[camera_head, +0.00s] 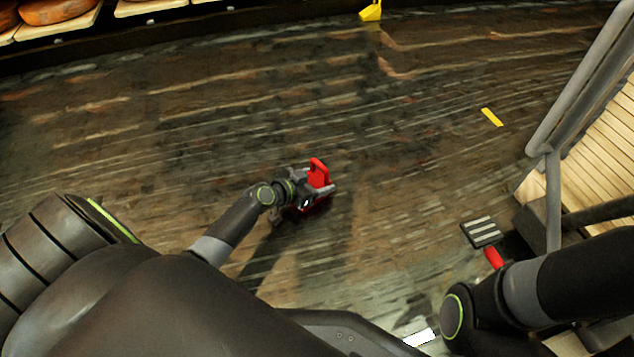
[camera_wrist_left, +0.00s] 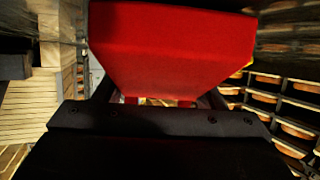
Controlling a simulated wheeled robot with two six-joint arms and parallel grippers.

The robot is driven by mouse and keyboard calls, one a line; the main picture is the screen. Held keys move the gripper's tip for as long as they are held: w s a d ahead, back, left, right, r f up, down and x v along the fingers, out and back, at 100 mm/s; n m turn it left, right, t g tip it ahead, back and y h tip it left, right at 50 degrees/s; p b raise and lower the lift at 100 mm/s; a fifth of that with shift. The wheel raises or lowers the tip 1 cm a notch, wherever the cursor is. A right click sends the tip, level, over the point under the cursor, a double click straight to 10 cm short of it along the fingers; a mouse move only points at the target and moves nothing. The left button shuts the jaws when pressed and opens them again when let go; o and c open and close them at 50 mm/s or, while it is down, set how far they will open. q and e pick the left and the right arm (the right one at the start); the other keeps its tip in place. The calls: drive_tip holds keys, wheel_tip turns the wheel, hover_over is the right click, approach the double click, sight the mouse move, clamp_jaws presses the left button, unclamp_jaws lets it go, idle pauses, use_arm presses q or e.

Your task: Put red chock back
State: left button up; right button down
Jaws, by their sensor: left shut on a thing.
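The red chock (camera_head: 319,173) is in my left gripper (camera_head: 312,192), out over the dark plank floor in the head view. The gripper is shut on it, and its fingers hide part of the chock. In the left wrist view the red chock (camera_wrist_left: 170,45) fills the upper middle, between the fingers. I cannot tell how high it is above the floor. My right arm comes in from the right in the head view, but its gripper does not show.
A yellow chock-like block (camera_head: 371,11) stands at the far edge of the floor. A yellow strip (camera_head: 491,117) lies on the floor. Cheese shelves (camera_head: 60,12) line the back left.

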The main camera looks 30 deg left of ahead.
use_arm(q)
drive_tip(key=o, duration=1.3)
drive_tip(key=shift+f, duration=0.1)
drive_tip(key=shift+r, duration=0.2)
drive_tip(key=p+v, duration=0.3)
drive_tip(key=v, duration=0.7)
drive_tip(key=shift+s+a+r+p, duration=0.1)
drive_tip(key=shift+s+r+p, duration=0.05)
drive_tip(key=shift+s+p, duration=0.2)
drive_tip(key=shift+s+a+r, duration=0.2)
drive_tip(key=shift+s, duration=0.35)
